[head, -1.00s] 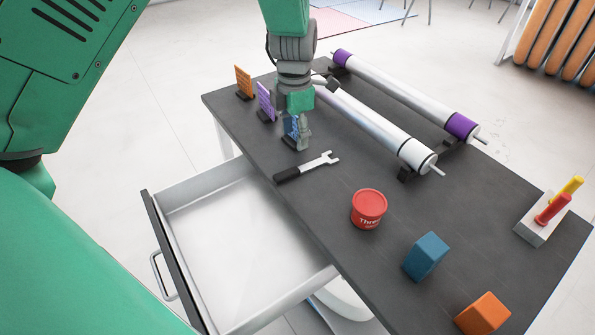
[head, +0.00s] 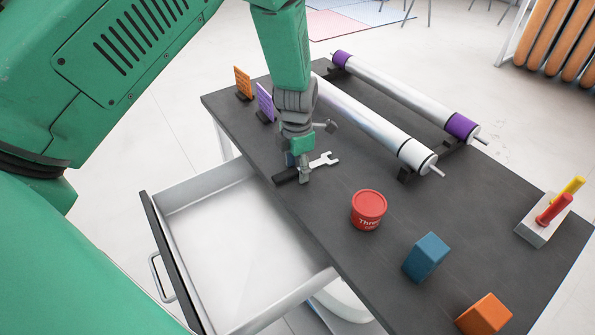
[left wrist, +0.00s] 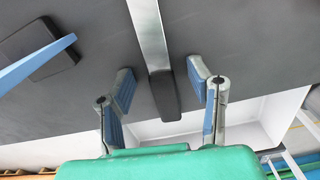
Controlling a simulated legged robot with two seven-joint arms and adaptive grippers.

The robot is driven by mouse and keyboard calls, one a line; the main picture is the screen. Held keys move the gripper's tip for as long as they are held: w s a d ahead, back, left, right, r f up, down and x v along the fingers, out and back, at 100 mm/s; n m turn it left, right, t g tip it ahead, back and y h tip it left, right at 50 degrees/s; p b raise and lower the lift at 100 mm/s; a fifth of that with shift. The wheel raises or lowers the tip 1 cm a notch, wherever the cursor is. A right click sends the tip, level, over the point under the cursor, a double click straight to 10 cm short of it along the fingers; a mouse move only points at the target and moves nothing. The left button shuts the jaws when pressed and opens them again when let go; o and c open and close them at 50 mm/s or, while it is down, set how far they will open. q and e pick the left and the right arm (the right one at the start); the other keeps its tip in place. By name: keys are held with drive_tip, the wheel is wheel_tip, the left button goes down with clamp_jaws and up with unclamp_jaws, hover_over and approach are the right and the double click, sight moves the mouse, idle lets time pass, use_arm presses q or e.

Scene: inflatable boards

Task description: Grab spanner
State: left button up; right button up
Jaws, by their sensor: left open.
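The spanner (head: 323,162) lies on the dark table near its drawer-side edge, with a silver open-ended head and a black handle. In the left wrist view its black handle (left wrist: 166,97) lies between the two fingers, apart from both. My left gripper (head: 305,177) is open and over the handle, hiding part of the spanner in the head view. The left wrist view shows its blue-padded fingers (left wrist: 163,85) spread on either side of the handle. My right gripper is not in view.
An open, empty drawer (head: 225,240) juts out below the table edge. A red tub (head: 368,210), a blue block (head: 426,257) and an orange block (head: 484,314) stand to the right. Two rollers (head: 385,130) lie behind. Small upright panels (head: 264,102) stand at the left.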

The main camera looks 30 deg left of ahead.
use_arm(q)
clamp_jaws()
